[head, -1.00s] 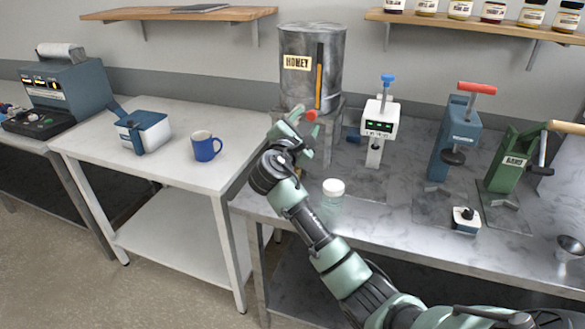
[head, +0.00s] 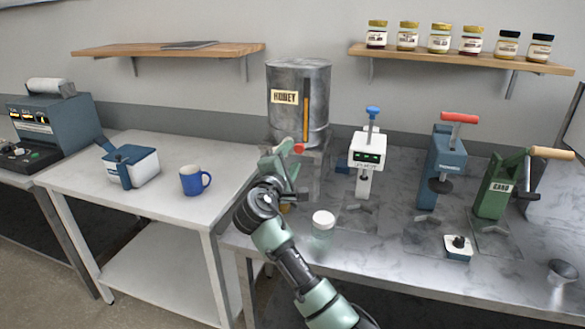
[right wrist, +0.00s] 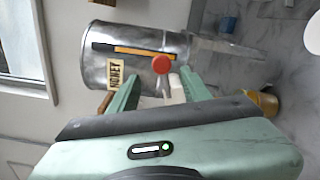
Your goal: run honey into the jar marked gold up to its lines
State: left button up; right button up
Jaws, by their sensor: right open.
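The grey metal honey tank (head: 299,85) stands on a stand at the back of the marble counter. It carries a HONEY label and an upright amber level strip. Its red tap knob (head: 299,148) is low on the front. My right gripper (head: 284,152) is open beside the tap; in the right wrist view the knob (right wrist: 161,64) shows between its spread green fingers (right wrist: 160,88), with no grip on it. A gold-coloured item (right wrist: 264,102) sits below the tap area, mostly hidden behind my arm in the head view; I cannot read any marking or fill lines. My left gripper is out of view.
A white-lidded clear jar (head: 323,220) stands near the counter front. A white device (head: 366,150), a blue press (head: 442,165) and a green press (head: 495,185) stand to the right. A blue mug (head: 194,180) is on the left table. Several jars line the upper shelf (head: 465,58).

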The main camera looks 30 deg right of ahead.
aim_at(299, 151)
jog(key=m, duration=0.7)
jog(key=d+m+p, duration=0.1)
jog(key=m, duration=0.6)
jog(key=w+d+m, duration=0.1)
jog(key=m, duration=0.6)
jog(key=shift+d+m, duration=0.2)
jog(key=shift+m, duration=0.2)
jog(key=shift+w+d+f, duration=0.15)
jog(key=shift+w+d, duration=0.3)
jog(key=shift+d, duration=0.05)
grip_shut()
